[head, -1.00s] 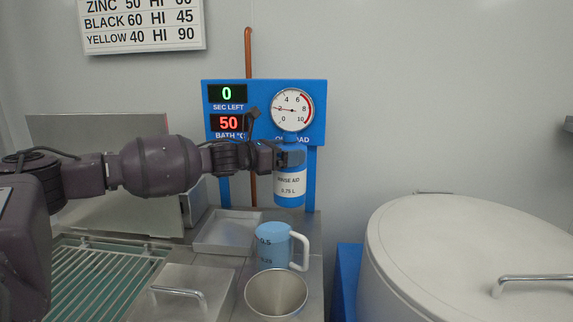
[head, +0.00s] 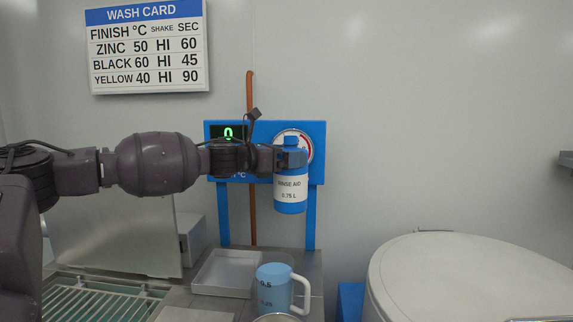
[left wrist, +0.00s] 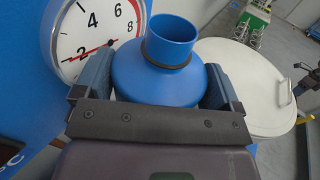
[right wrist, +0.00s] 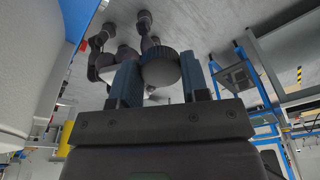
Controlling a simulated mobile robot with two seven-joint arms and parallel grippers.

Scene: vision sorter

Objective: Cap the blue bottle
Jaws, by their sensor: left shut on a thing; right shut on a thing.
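The blue bottle (head: 291,187) with a white "RINSE AID 0.75 L" label is upright in my left gripper (head: 290,158), in front of the blue panel. In the left wrist view its blue neck (left wrist: 171,40) is open and uncapped, with a dark ring at its base, and the left gripper's fingers (left wrist: 157,92) close on both sides of the body. The right gripper is outside the head view.
The blue panel (head: 263,177) with a gauge (head: 308,147) stands behind the bottle. Below are a metal tray (head: 228,272) and a blue measuring jug (head: 273,288). A large white lidded drum (head: 470,275) stands at right. The space between bottle and drum looks free.

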